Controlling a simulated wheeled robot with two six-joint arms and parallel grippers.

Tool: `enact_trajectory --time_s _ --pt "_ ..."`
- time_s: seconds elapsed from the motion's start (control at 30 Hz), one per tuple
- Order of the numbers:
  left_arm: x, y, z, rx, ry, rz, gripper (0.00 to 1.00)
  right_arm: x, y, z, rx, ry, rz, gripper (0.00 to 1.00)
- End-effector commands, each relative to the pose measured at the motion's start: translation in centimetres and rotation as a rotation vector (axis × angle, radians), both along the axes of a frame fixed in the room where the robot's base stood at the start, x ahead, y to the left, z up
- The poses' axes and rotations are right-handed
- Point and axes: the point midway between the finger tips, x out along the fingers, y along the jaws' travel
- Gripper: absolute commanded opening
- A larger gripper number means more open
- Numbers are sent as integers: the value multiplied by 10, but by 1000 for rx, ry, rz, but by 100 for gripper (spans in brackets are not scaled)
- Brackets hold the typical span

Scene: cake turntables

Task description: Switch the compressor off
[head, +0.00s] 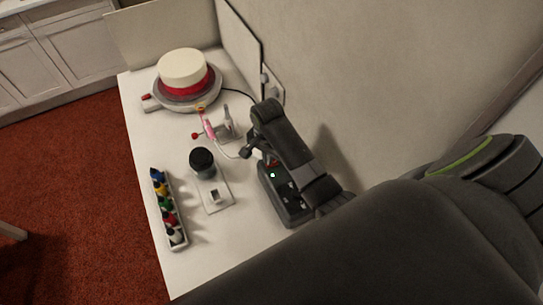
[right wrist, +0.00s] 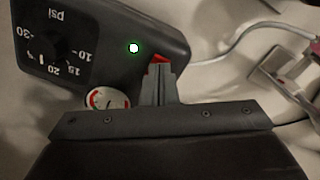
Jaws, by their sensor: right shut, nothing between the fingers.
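The compressor (head: 284,207) is a dark grey box on the white table, partly hidden by my right arm in the head view. In the right wrist view, the compressor (right wrist: 100,15) shows a lit green light (right wrist: 134,47) and a red switch (right wrist: 157,61). My right gripper (right wrist: 160,82) is shut and empty, its fingertips right at the red switch and covering part of it. I cannot tell whether they touch, or which way the switch is set. The psi dial (right wrist: 52,42) is left of the light. My left gripper is not in view.
A white cake (head: 183,67) stands on a turntable at the back. A pink airbrush (head: 208,124) is in a holder near the compressor. A black-topped jar (head: 202,162) and a rack of colour bottles (head: 178,241) stand to the left. A wall is close on the right.

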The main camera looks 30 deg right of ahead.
Motion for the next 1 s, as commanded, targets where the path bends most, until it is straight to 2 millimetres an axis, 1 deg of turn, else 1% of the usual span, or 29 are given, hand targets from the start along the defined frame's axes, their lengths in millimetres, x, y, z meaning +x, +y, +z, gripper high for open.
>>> enact_trajectory --time_s 0.93,1.0 --pt "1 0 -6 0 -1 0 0 0 0 -15 0 1 0 0" --pt "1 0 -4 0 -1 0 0 -1 0 -14 0 1 0 0"
